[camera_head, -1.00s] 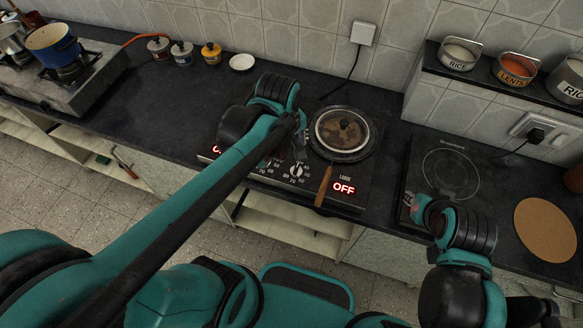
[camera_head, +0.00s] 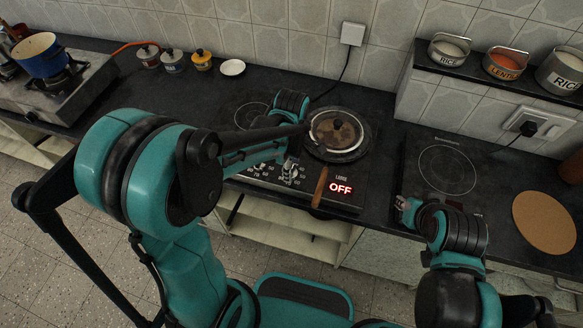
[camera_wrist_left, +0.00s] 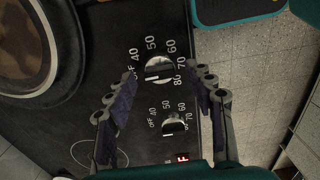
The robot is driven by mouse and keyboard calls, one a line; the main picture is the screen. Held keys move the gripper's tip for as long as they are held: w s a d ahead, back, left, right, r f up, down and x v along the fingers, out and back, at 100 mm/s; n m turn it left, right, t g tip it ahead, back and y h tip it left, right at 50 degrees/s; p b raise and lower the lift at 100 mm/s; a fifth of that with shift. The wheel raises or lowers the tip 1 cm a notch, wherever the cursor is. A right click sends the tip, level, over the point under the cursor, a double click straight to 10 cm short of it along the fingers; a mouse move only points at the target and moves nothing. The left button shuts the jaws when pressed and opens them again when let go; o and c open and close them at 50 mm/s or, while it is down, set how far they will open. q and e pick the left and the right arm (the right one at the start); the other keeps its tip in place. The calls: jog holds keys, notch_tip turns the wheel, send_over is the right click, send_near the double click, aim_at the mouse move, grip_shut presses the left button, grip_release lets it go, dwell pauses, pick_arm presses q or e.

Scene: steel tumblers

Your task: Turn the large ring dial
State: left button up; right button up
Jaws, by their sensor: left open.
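The large ring dial (camera_head: 291,173) is a round knob on the front of the black cooktop, ringed by white numbers. The red display (camera_head: 341,188) beside it, under the large label, reads OFF. In the left wrist view the dial (camera_wrist_left: 159,70) lies ahead between my fingertips, with no contact that I can make out. A second dial (camera_wrist_left: 174,125) lies closer, between the finger bases. My left gripper (camera_wrist_left: 164,76) is open and empty above the panel; its arm partly hides the panel in the head view. My right gripper (camera_head: 403,206) is at the right cooktop's front edge; its fingers are unclear.
A lidded pan (camera_head: 338,132) sits on the large ring, its wooden handle (camera_head: 320,187) reaching forward just right of the dial. A flat burner (camera_head: 446,170) and a round cork mat (camera_head: 544,222) are at right. Small jars (camera_head: 173,61) stand at the back left.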

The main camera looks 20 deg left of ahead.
pick_arm(q)
jog(key=shift+f, duration=0.1)
jog(key=c, duration=1.1)
